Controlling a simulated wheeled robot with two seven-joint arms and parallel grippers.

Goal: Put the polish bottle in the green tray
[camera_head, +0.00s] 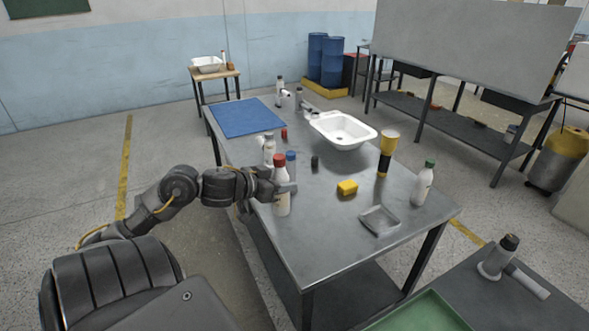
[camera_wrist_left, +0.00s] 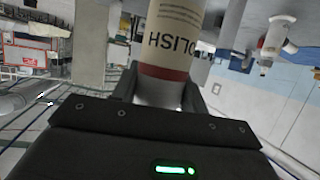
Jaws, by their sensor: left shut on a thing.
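The polish bottle (camera_head: 282,204) is white with a red cap and stands upright at the near left part of the metal table (camera_head: 330,240). My left gripper (camera_head: 283,189) reaches in from the left and is shut on it. In the left wrist view the bottle (camera_wrist_left: 172,38) sits between the fingers (camera_wrist_left: 160,92), with the label word POLISH and a dark red band. I cannot tell whether its base touches the table. The green tray (camera_head: 420,314) lies on a lower dark table at the bottom right, partly cut off by the frame. My right gripper is not in view.
A blue-capped bottle (camera_head: 291,160) stands just behind the held one.

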